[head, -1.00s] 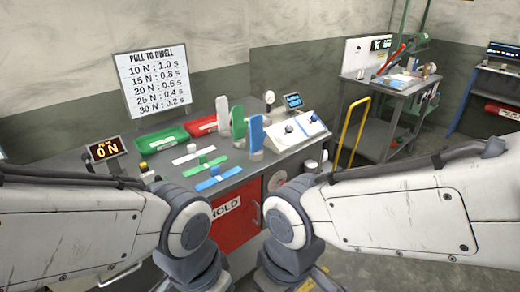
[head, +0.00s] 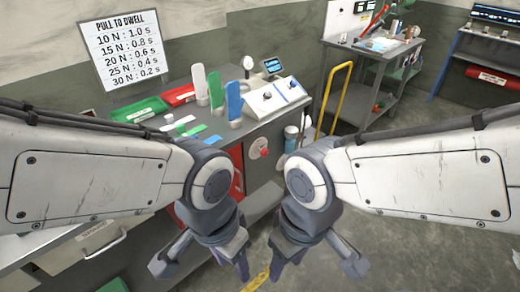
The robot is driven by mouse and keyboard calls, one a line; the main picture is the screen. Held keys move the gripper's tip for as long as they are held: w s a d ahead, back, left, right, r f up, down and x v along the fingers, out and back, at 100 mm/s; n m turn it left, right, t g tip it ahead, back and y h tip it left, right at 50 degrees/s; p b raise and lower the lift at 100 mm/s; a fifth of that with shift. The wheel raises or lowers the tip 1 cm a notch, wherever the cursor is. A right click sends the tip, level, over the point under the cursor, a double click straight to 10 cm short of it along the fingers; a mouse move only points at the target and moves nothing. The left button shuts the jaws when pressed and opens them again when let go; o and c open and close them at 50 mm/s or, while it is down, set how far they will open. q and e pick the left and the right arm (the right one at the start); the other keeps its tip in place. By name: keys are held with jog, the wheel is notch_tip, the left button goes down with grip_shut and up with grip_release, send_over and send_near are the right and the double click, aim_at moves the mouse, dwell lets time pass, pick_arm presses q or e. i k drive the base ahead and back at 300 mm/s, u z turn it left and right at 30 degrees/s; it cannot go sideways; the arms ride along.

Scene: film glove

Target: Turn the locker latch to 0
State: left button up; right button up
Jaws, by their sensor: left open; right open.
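The latch is a pale round dial with a red knob (head: 263,153), on the front of the grey workbench beside the red locker door (head: 238,178). Its markings are too small to read. The red door is mostly hidden behind my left arm. My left gripper (head: 204,262) is open and empty, pointing down, below and left of the latch in the picture. My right gripper (head: 314,262) is open and empty, pointing down, below and right of the latch. Neither gripper touches the latch.
The bench top holds a green tray (head: 139,110), a red tray (head: 179,96), upright white, green and blue pieces, and a sloped control box (head: 277,97). A yellow rail (head: 335,97) and grey cart stand to the right. Open floor lies at lower right.

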aim_at(264, 152)
jog(key=k, duration=0.6)
jog(key=z, duration=0.6)
jog(key=i, duration=1.3)
jog(key=u, duration=0.3)
